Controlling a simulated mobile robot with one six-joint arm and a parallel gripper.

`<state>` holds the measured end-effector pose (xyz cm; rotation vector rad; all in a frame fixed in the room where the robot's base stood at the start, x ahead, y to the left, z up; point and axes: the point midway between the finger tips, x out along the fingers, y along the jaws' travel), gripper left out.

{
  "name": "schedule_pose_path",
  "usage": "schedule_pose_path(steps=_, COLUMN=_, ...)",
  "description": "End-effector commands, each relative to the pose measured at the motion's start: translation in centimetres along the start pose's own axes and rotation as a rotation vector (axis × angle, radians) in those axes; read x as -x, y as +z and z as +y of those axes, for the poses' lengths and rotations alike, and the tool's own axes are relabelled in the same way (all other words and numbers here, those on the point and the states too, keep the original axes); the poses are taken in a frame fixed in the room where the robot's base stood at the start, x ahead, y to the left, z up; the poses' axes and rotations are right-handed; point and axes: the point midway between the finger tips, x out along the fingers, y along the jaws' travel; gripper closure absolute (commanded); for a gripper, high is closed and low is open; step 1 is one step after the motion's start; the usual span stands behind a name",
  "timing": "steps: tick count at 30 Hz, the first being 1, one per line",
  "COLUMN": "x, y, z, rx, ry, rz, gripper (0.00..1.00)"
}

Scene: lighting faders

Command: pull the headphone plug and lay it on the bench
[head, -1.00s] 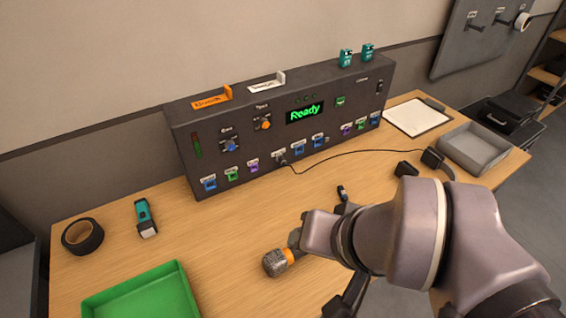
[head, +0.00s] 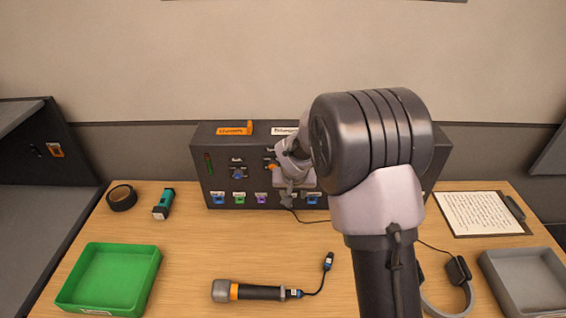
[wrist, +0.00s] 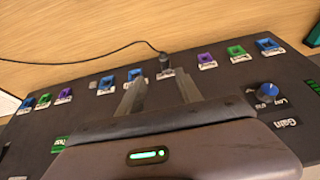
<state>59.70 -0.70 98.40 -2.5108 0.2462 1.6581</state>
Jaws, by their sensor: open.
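The headphone plug (wrist: 165,62) sits in a socket in the lower row of the dark panel (head: 225,170). Its black cable (wrist: 110,50) runs from it across the bench. My gripper (wrist: 160,80) is open in the wrist view, its two fingers spread, with the plug beyond the fingertips and between their lines, apart from both. In the head view my gripper (head: 289,195) is close in front of the panel and my arm hides much of the panel and the plug. The headphones (head: 458,270) lie at the right of the bench (head: 200,265).
Mid-left bench is clear.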

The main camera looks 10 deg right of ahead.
Motion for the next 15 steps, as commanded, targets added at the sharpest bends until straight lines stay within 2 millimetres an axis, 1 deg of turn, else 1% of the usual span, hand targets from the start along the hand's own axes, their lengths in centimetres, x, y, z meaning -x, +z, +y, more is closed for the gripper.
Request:
schedule_pose_path(steps=1, x=-0.8, y=0.0, z=-0.2, rx=0.007, ry=0.001, rz=-0.003, gripper=0.58)
schedule_pose_path(steps=5, x=-2.6, y=0.0, z=-0.2, rx=0.011, ry=0.001, rz=-0.002, gripper=0.58)
schedule_pose_path(steps=12, x=-7.4, y=0.3, z=-0.1, rx=0.009, ry=0.002, rz=-0.004, gripper=0.58)
schedule_pose_path(steps=15, x=-9.1, y=0.3, z=-0.1, rx=0.008, ry=0.002, rz=-0.004, gripper=0.58)
